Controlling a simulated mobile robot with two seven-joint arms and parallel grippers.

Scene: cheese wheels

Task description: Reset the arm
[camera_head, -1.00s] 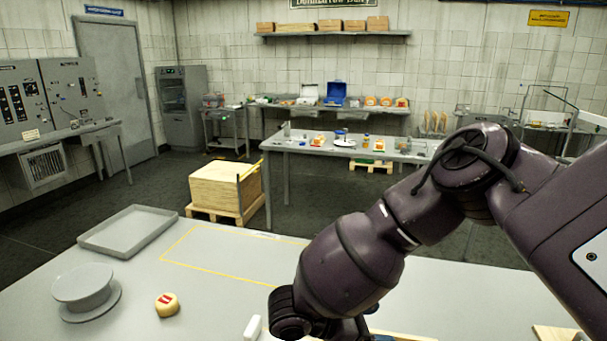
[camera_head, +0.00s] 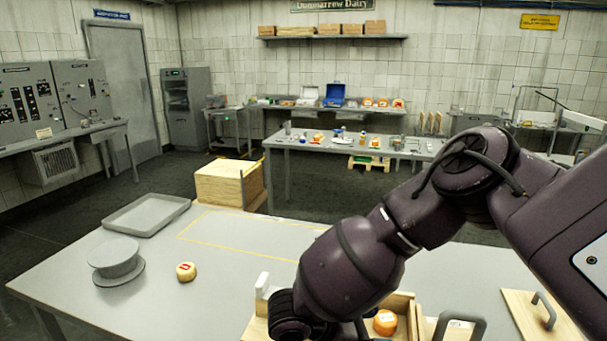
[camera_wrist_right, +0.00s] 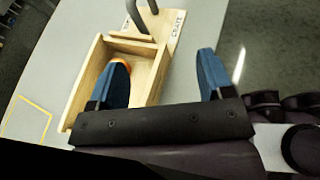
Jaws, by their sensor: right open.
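My right arm comes in from the right in the head view and reaches down over the near table; its gripper is hidden there behind the arm. In the right wrist view my right gripper (camera_wrist_right: 162,80) has its two blue fingers spread wide with nothing between them. The left finger overlaps the view of a wooden crate (camera_wrist_right: 153,72). An orange cheese wheel (camera_wrist_right: 124,64) shows partly behind that finger, inside the crate. In the head view the orange cheese wheel (camera_head: 385,322) sits in the wooden crate (camera_head: 402,303). My left gripper is not in view.
On the near table are a grey tray (camera_head: 146,214), a round grey stand (camera_head: 117,264), a small pale cheese with a red label (camera_head: 186,271) and a yellow outlined area (camera_head: 250,232). A wooden board with a handle (camera_head: 540,315) lies at right. The outlined area is clear.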

